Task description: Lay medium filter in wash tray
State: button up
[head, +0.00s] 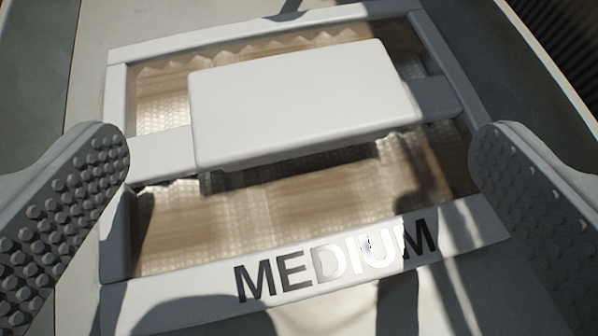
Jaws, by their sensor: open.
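The medium filter (200,230) fills the middle of the head view. It has a white frame marked "MEDIUM" along its near edge, tan pleated mesh, and a raised white block (300,100) on a crossbar. My gripper (300,160) is open, with one studded finger at the left and one at the right of the picture. The block lies between the fingers, with a gap on each side, and neither finger visibly touches it. No wash tray can be made out.
The filter lies on a pale flat surface (540,290). Shadows fall across the filter's near part.

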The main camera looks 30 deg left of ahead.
jog(key=p+v, duration=0.2)
jog(key=v, duration=0.5)
jog(key=shift+s, duration=0.2)
jog(key=shift+d, duration=0.15)
jog(key=w+d+r+m+t+h, duration=0.1)
jog(key=w+d+r+h, duration=0.1)
jog(key=r, duration=0.9)
jog(key=w+d+r+m+t+h, duration=0.1)
jog(key=w+d+r+t+h, duration=0.15)
jog(key=r, duration=0.75)
jog(key=w+d+r+t+h, duration=0.1)
jog(key=w+r+h, duration=0.15)
jog(key=r, duration=0.85)
jog(key=s+a+r+m+h, duration=0.1)
jog(key=s+r+m, duration=0.1)
jog(key=s+r, duration=0.35)
jog(key=s+a+r+m+h, duration=0.1)
jog(key=s+a+r, duration=0.1)
jog(key=r, duration=0.7)
jog(key=s+a+r+y, duration=0.1)
jog(key=s+a+r, duration=0.3)
jog(key=s+r, duration=0.2)
jog(key=s+a+r+m+y, duration=0.1)
jog(key=s+a+r+y, duration=0.1)
jog(key=s+a+r, duration=0.3)
jog(key=v, duration=0.3)
jog(key=shift+r, duration=0.4)
